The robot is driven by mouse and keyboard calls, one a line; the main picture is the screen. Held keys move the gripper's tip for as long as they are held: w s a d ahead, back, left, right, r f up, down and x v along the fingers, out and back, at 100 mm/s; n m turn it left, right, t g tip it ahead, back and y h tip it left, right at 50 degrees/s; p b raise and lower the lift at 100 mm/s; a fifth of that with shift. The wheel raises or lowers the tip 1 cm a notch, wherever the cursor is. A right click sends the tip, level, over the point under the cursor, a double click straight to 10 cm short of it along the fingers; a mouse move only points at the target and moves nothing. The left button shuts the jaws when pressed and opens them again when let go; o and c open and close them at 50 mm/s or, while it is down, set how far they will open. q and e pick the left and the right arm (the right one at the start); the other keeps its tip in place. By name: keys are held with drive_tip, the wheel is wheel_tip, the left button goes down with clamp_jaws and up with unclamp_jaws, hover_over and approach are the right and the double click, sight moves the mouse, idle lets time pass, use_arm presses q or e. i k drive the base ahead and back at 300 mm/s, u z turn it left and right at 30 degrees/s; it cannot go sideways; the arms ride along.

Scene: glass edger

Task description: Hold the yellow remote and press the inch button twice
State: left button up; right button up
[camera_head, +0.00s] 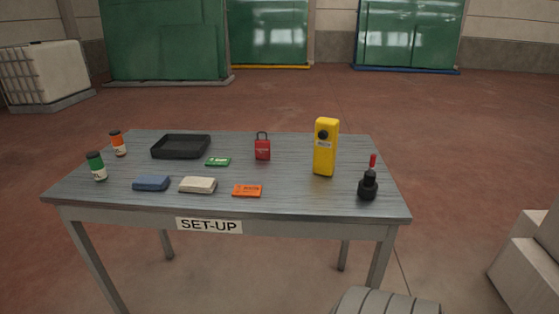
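The yellow remote (325,158) stands upright on the right half of the table. A dark round button (322,135) shows on the upper part of its front face, with a small label below it that is too small to read for certain. I see no hand or other thing touching the remote. Neither of my grippers is in view.
The SET-UP table (300,204) also holds a red padlock (263,150), a black tray (181,147), a dark bottle-like tool (368,186), an orange box (247,191), a green card (218,162), cloths (198,185) and two bottles (96,167). Clear tabletop surrounds the remote.

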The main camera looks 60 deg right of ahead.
sight(323, 135)
drive_tip(key=i, duration=1.25)
drive_tip(key=z, duration=1.8)
